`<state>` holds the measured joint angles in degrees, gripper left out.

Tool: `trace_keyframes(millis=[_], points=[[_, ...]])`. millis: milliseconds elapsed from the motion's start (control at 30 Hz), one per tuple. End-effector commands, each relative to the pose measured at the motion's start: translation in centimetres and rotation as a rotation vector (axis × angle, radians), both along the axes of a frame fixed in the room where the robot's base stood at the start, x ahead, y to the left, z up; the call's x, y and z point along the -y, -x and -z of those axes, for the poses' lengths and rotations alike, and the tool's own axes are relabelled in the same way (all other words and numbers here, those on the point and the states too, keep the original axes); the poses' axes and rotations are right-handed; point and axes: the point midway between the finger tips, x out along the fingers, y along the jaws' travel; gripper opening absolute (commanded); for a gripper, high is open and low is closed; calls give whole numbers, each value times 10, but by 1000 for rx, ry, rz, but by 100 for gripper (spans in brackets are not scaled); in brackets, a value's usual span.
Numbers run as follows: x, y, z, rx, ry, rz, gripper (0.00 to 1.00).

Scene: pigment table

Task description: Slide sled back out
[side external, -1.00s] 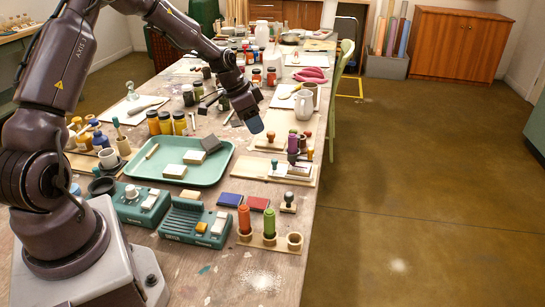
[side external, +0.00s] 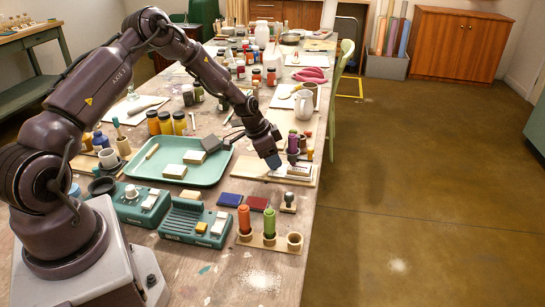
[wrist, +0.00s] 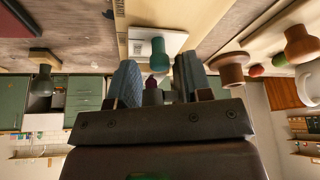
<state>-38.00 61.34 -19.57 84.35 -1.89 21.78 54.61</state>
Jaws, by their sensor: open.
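A wooden board (side external: 247,164) lies at the table's right edge. A pale plate (side external: 299,171) rests on it, which looks like the sled; I cannot be sure of its limits. In the wrist view a teal knob (wrist: 159,51) stands on the white plate (wrist: 173,41) over the wooden board (wrist: 190,12). Contact cannot be told.
A dark-handled tool (side external: 292,143) stands just right of my gripper. A green tray (side external: 219,172) lies to the left. Red (side external: 257,202) and blue (side external: 230,200) pads and a stamp rack (side external: 270,243) sit nearer the camera. A second board (side external: 262,142) lies behind.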

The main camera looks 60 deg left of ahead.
Motion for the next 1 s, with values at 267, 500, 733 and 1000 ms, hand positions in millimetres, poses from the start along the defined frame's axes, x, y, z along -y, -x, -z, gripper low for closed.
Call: trace_keyframes(millis=[267,500,733,1000], points=[[0,-1,2,0,0,0,45],[0,-1,2,0,0,0,0],[-5,4,2,-1,0,-4,0],[-51,50,2,-1,1,-8,0]])
